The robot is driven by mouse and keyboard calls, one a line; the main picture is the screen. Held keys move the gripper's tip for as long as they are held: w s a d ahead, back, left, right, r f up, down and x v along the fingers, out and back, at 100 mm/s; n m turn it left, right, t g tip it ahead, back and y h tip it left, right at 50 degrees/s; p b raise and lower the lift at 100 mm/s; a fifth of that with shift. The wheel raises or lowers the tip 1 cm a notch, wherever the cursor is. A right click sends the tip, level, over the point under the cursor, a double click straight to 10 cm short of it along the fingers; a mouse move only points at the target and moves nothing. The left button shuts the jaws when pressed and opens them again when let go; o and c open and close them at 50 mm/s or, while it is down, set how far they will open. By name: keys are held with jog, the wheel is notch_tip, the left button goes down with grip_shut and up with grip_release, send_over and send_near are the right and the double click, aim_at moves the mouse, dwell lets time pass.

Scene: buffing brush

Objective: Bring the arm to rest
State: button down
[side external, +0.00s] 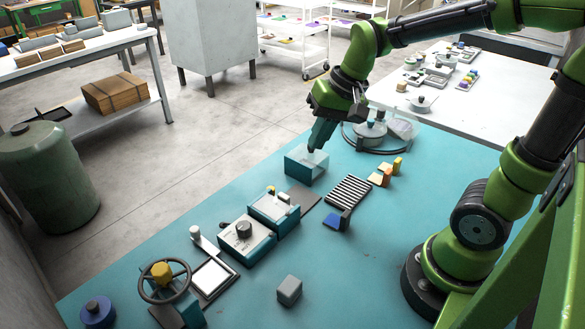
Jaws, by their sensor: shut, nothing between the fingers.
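My gripper (320,142) is at the end of my green arm, pointing down over the teal table (370,255). Its fingers look together, with nothing seen between them. The fingertips are just above or at a teal open-topped box (304,168); I cannot tell whether they touch it. A striped black-and-white piece (349,191) lies to the right of the box, with a blue block (335,221) at its near end. I cannot make out a buffing brush for certain.
Orange and yellow blocks (384,175) lie right of the gripper. A round device (369,130) stands behind it. Teal boxes with a knob (244,229), a handwheel (163,277) and a grey cube (289,290) stand nearer. The table's right part near my base is clear.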

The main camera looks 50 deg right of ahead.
jog(key=s+a+r+n+t, duration=0.2)
jog(key=s+r+t, duration=0.1)
jog(key=s, duration=0.5)
jog(key=shift+a+r+n+t, duration=0.3)
jog(key=shift+r+n, duration=0.1)
jog(key=shift+r, duration=0.15)
jog(key=shift+w, duration=0.1)
dwell(0.5)
